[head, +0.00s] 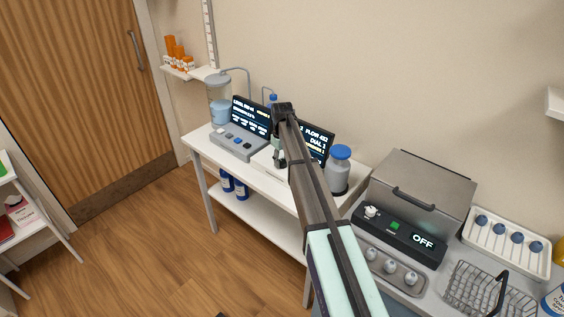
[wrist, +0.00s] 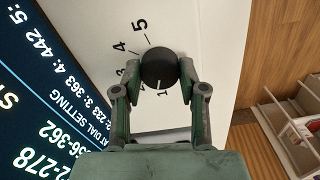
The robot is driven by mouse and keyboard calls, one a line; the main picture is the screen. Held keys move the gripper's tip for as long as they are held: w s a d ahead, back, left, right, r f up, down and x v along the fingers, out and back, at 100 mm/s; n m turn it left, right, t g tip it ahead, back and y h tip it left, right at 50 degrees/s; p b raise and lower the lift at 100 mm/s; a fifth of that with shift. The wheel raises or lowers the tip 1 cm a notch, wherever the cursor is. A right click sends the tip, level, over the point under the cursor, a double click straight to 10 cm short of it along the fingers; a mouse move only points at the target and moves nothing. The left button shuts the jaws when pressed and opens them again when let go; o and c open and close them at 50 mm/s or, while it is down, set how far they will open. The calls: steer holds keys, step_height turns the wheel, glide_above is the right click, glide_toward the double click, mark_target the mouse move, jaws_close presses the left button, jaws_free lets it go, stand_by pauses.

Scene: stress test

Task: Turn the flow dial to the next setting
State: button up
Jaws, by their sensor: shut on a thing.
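The flow dial is a round black knob (wrist: 158,68) on a white panel (wrist: 180,25), with printed numbers from 1 to 5 around it in the wrist view. A small white mark shows on the knob's lower edge, near the 1. My gripper (wrist: 160,75) has one finger on each side of the knob and is shut on it. In the head view my arm hides the dial, and my gripper (head: 279,150) is down at the flow unit. The flow unit's dark display (head: 317,143) is partly covered by my arm and reads FLOW and DIAL.
A second console (head: 238,142) with a lit screen stands left of the arm. A blue-capped bottle (head: 339,170) stands close on the right. A metal bath (head: 420,190) with an OFF panel is farther right. The floor (head: 160,240) in front is clear.

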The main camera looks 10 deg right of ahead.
mark_target(282, 162)
steer(key=shift+n, duration=1.1)
steer(key=o, duration=1.1)
steer(key=shift+o, duration=0.2)
step_height(282, 162, up, 12)
